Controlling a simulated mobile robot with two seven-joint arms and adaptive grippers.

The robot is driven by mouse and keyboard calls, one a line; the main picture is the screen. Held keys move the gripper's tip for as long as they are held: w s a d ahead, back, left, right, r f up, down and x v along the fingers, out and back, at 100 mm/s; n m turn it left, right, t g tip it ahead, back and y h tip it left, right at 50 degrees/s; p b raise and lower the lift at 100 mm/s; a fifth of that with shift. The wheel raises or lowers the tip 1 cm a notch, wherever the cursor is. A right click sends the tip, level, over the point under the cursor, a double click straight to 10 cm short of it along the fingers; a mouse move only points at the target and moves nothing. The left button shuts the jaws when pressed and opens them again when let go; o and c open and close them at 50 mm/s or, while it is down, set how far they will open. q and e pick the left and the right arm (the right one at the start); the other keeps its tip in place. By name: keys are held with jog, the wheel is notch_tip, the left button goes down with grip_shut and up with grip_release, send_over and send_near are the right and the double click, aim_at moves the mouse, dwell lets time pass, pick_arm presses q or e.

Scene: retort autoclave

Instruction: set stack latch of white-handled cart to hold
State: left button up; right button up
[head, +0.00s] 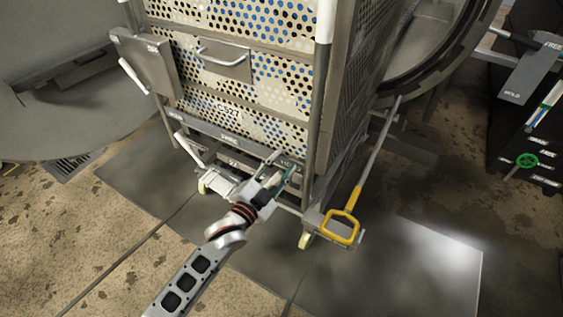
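A tall metal cart (240,65) with perforated, blue-dotted sides stands in the middle; its corner post is white at the top. A white lever (188,150) slants at the strip's left. My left gripper (281,168) is at the strip's right end, close to that label and partly covering it. I cannot tell whether its fingers touch anything or how far apart they are. My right gripper is not in view.
A yellow loop handle (341,227) on a long rod stands at the cart's lower right. A round vessel opening (440,60) is behind it. The floor in front is clear.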

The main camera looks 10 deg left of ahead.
pick_arm(q)
jog(key=shift+r, duration=0.7)
